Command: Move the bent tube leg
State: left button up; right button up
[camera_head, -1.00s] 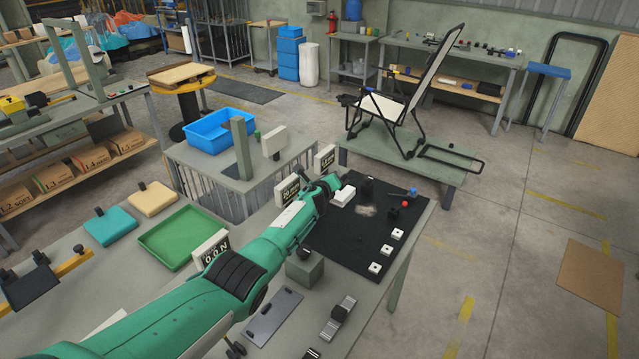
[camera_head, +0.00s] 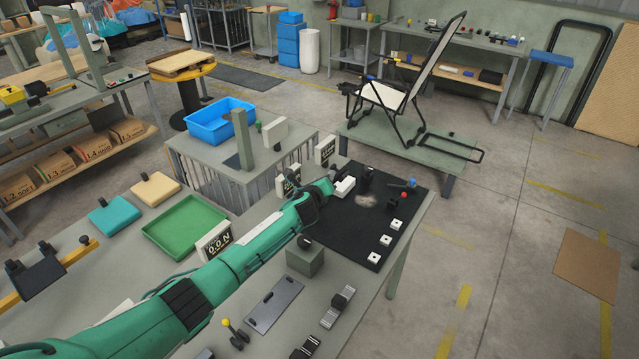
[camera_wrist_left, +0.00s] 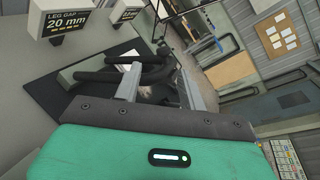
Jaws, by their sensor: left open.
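A black bent tube leg (camera_head: 455,149), a flat U shape, juts from the foot of the folding lounger (camera_head: 395,95) on a low green-grey platform. My left gripper (camera_head: 330,188) is over the far part of the black mat on the near table, clear of the lounger and its U tube. In the left wrist view its two grey fingers (camera_wrist_left: 158,80) stand apart. Dark curved tube-like shapes (camera_wrist_left: 125,72) show around and beyond the fingers there; I cannot tell what they belong to. No grasp shows. My right gripper is in neither current view.
The black mat (camera_head: 350,235) carries white blocks and small knobs. Small label signs, one reading "LEG GAP 20 mm" (camera_wrist_left: 65,18), stand beside it. A green tray (camera_head: 187,226), a grey block (camera_head: 305,260) and plates lie on the near table.

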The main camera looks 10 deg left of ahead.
pick_arm(q)
jog(key=shift+v, duration=1.4)
